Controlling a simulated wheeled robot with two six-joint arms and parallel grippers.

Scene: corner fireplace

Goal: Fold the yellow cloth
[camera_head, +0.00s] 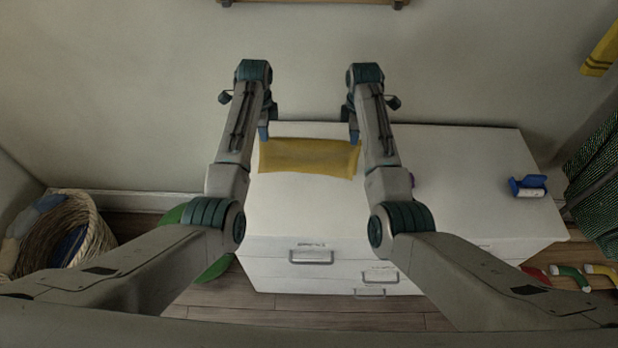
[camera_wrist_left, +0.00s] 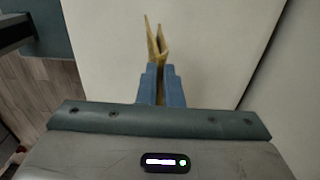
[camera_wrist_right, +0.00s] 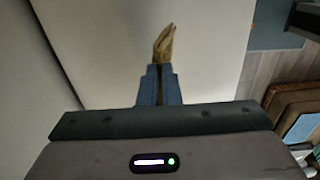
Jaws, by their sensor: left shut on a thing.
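The yellow cloth (camera_head: 308,157) is stretched as a band between my two grippers, over the far left part of the white drawer cabinet (camera_head: 470,175). My left gripper (camera_head: 264,132) is shut on the cloth's left end; in the left wrist view a pinched yellow tip (camera_wrist_left: 156,42) sticks out past the fingers (camera_wrist_left: 160,80). My right gripper (camera_head: 354,130) is at the cloth's right end; in the right wrist view its fingers (camera_wrist_right: 158,80) are close together with bunched cloth (camera_wrist_right: 164,46) between and beyond them. I cannot tell whether the cloth's lower edge touches the top.
A blue and white object (camera_head: 528,187) stands on the cabinet's right part. A purple thing (camera_head: 412,180) is mostly hidden behind my right arm. A wicker basket (camera_head: 88,225) stands on the floor at left. The top in front of the cloth is clear; a wall rises behind.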

